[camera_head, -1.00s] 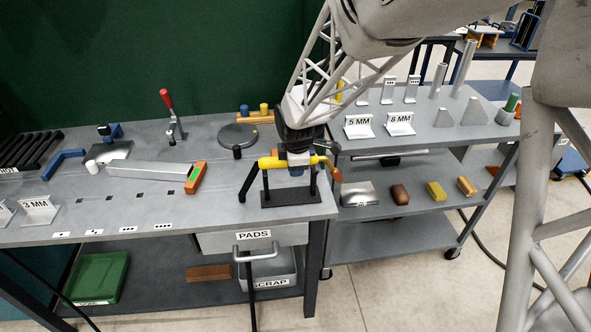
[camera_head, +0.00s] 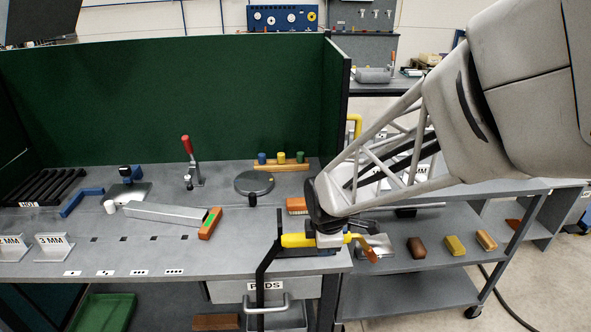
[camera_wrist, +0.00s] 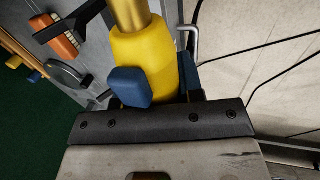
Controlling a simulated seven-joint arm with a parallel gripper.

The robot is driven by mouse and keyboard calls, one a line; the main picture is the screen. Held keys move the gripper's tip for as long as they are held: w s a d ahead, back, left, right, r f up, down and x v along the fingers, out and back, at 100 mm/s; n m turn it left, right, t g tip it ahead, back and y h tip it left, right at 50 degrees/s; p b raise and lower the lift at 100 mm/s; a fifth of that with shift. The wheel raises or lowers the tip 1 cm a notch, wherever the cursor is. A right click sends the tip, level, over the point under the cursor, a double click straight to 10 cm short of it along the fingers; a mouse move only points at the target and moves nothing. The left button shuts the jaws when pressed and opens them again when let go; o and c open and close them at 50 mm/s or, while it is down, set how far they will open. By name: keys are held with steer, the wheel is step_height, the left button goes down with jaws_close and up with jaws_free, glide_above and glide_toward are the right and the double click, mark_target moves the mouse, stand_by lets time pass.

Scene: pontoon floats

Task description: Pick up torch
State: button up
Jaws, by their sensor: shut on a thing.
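The torch (camera_head: 297,240) has a yellow body, a black bent part at its left end and an orange-brown piece at its right end. My gripper (camera_head: 329,240) is shut on the yellow body and holds it about level at the bench's front right. The torch's yellow body (camera_wrist: 145,60) fills the middle of the wrist view, with a blue pad of my gripper (camera_wrist: 160,88) against it. The black stand (camera_head: 279,222) shows partly behind the torch; the rest is hidden. I cannot tell the gap between torch and stand.
An orange brush-like block (camera_head: 296,205) lies just behind my gripper. A round grey plate (camera_head: 254,182), a red-handled clamp (camera_head: 188,150) and a long metal channel (camera_head: 165,213) are farther left. A grey shelf cart (camera_head: 425,298) stands right. The green panel (camera_head: 180,95) closes the back.

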steer(key=shift+s+d+r, duration=0.15)
steer(key=shift+s, duration=0.8)
steer(key=shift+s+d+r, duration=0.1)
steer(key=shift+s, duration=0.8)
steer(key=shift+w, duration=0.1)
